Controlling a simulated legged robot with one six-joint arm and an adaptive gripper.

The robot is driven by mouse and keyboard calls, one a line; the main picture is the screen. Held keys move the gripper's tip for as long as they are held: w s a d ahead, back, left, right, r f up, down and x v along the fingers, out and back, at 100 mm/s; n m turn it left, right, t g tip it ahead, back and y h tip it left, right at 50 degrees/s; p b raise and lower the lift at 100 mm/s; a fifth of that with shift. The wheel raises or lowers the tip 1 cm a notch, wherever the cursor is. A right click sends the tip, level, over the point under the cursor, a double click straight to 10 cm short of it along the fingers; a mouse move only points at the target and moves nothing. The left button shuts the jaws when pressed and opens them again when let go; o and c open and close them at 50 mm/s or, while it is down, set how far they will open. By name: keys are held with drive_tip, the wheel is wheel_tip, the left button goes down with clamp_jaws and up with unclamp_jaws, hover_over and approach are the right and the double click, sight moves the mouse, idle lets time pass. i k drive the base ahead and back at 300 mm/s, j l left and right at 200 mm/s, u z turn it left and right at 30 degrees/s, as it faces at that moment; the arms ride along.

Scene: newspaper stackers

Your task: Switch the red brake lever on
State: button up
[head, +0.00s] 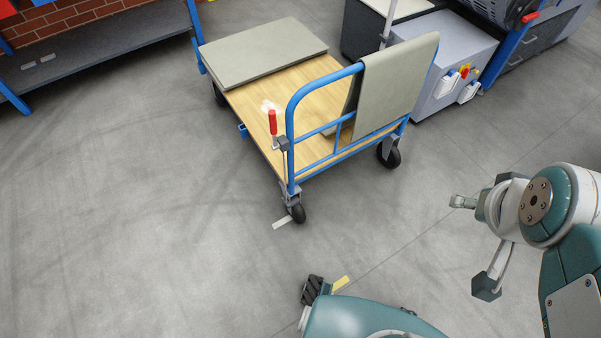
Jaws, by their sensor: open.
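The red brake lever (272,122) stands upright on the left end of the blue handle frame of a cart (260,97). A rod runs down from it towards the caster at the near corner. My gripper (456,201) is at the right, small in the picture, over the floor and well apart from the lever.
A grey board lies on the cart's wooden deck, and a grey cloth (397,85) hangs over the handle. A grey cabinet (457,65) stands behind at the right. A dark shelf (100,50) runs along the brick wall. The floor (130,230) left and in front is clear.

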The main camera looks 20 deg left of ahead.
sight(272, 114)
drive_tip(key=k+l, duration=0.7)
drive_tip(key=l+u, duration=0.15)
drive_tip(key=u, duration=1.2)
